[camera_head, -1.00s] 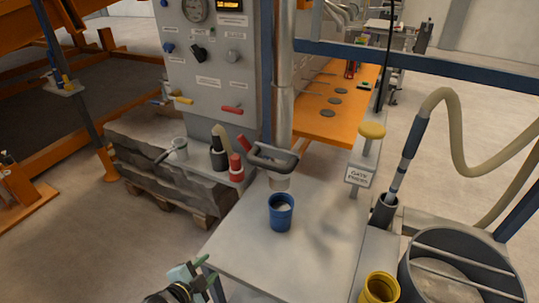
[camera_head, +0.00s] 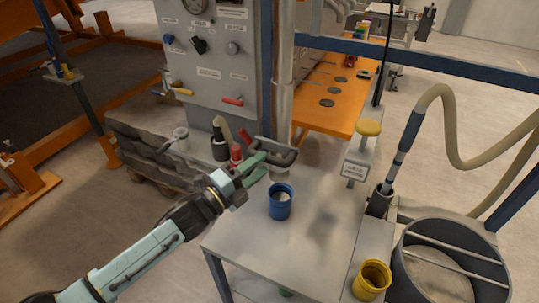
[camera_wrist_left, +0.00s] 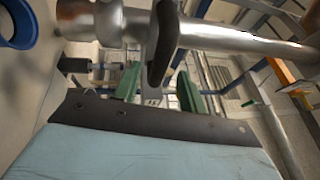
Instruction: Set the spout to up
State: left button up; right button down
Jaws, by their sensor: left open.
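The spout (camera_head: 278,173) is a pale outlet at the foot of a vertical metal pipe (camera_head: 283,95), above a blue cup (camera_head: 280,205). In the left wrist view the dark handle (camera_wrist_left: 162,45) crosses between the open fingers (camera_wrist_left: 158,88), and the pipe runs sideways above. Whether the fingers touch the handle I cannot tell. My right gripper is not in view.
The blue cup stands on a grey table (camera_head: 235,240). A control panel (camera_head: 210,60) with levers stands behind left, with bottles below it. A yellow-knobbed post (camera_head: 369,128), a yellow cup (camera_head: 372,280) and a grey bin (camera_head: 450,265) are at the right.

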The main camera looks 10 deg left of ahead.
aim_at(269, 158)
pick_arm(q)
jog(key=shift+x, duration=2.1)
jog(key=shift+f, duration=0.1)
jog(key=shift+c, duration=0.2)
grip_shut()
